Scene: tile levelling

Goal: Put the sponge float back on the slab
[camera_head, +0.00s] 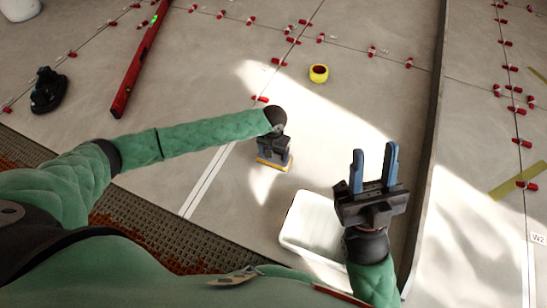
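The sponge float (272,166) shows as a small piece with a yellow-orange edge below my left gripper (274,155), near the middle of the view. My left gripper points down at it and appears shut on it; the handle and most of the float are hidden by the gripper. I cannot tell whether the float touches the slab (225,90), the pale grey tiled floor. My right gripper (374,160) is at the right with its two blue fingers apart, empty, above a white tray.
The white tray (300,232) is partly hidden by my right gripper. A yellow tape roll (319,73), a red level (140,60), a black suction tool (47,92) and several red clips (278,62) stand on the floor. A dark upright edge (432,130) runs along the right.

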